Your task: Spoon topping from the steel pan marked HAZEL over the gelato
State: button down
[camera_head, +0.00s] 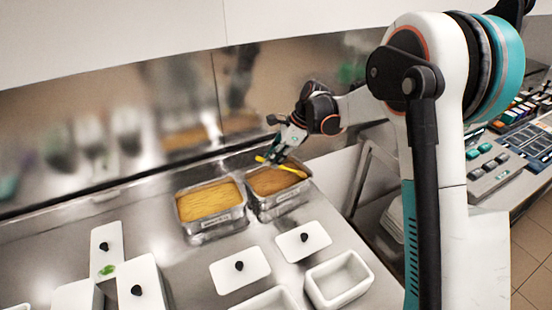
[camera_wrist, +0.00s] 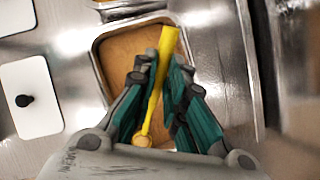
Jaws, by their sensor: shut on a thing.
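My gripper (camera_head: 283,147) is shut on a yellow spoon (camera_head: 281,167) and holds it over the right steel pan (camera_head: 284,208), which contains a brown filling. In the wrist view the spoon (camera_wrist: 167,50) runs slantwise between the fingers of my gripper (camera_wrist: 160,76), above the same pan (camera_wrist: 96,62). I cannot tell whether the spoon touches the filling. A second steel pan (camera_head: 216,226) with a golden-yellow filling stands directly to the left. Both pans have front labels too small to read, so I cannot tell which is HAZEL or which holds gelato.
White lids with black knobs lie in front of the pans, one (camera_head: 303,240) near the right pan and another (camera_head: 240,268) further left. An open white container (camera_head: 339,279) stands at the counter's front right. A steel back wall (camera_head: 120,130) rises close behind the pans.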

aim_at(258, 157)
jog(key=shift+a+r+p, duration=0.3)
jog(key=shift+r+p, duration=0.15)
jog(key=shift+r, duration=0.35)
jog(key=shift+a+r+p, duration=0.3)
jog(key=shift+r+p, duration=0.1)
jog(key=shift+r, duration=0.4)
jog(key=shift+a+r+h+p, duration=0.1)
jog(key=shift+a+h+p, duration=0.3)
jog(key=shift+a+h, duration=0.45)
jog(key=shift+a+h+p, duration=0.4)
jog(key=shift+a+h, duration=0.7)
jog(key=shift+h, duration=0.05)
